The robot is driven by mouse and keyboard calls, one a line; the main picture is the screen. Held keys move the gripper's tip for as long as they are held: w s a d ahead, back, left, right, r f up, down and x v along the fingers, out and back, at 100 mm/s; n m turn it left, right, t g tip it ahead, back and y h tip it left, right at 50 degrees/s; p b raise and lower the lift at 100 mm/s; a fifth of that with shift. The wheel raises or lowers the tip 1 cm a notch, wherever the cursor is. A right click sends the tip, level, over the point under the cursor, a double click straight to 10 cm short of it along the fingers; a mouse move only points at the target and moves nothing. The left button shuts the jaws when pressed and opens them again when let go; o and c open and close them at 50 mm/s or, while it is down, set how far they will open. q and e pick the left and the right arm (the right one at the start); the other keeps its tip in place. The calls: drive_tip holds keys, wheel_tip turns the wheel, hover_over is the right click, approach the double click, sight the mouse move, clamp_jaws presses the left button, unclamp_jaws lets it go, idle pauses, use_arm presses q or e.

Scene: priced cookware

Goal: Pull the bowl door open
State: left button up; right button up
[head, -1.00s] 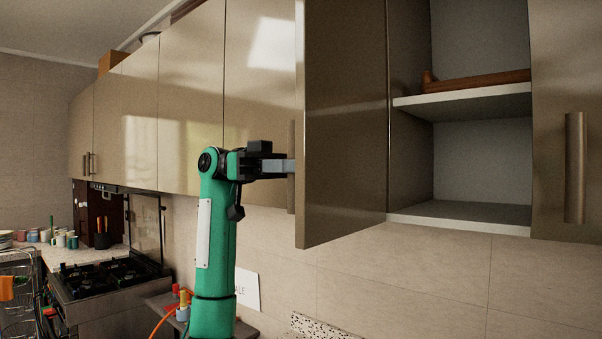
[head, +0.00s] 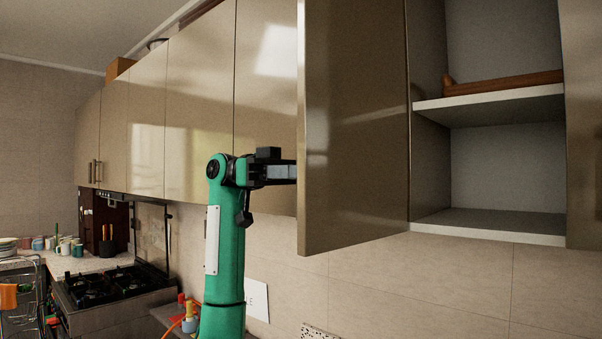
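A glossy beige-brown cupboard door (head: 355,120) stands swung open, its free edge toward me. To its right the open cupboard (head: 490,160) shows a pale shelf (head: 490,104) with a brown wooden item (head: 505,83) on it. No bowl can be made out. My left gripper (head: 282,172), on the green arm, reaches to the left side of the open door near its free edge. Its fingertips pass behind that edge, so whether they are open or hold a handle is hidden. My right gripper is not in view.
Closed cupboard doors (head: 200,110) run along the wall to the left, and another door (head: 585,120) borders the opening on the right. Below are a gas hob (head: 105,285), a counter with mugs (head: 65,246) and a wire rack (head: 20,310).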

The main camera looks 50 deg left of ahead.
use_arm(q)
drive_tip(key=shift+w+d, duration=0.1)
drive_tip(key=shift+a, duration=0.5)
drive_tip(key=s+a+b, duration=0.2)
drive_tip(key=a, duration=1)
drive_tip(key=shift+s+a, duration=0.2)
drive_tip(key=shift+a, duration=0.15)
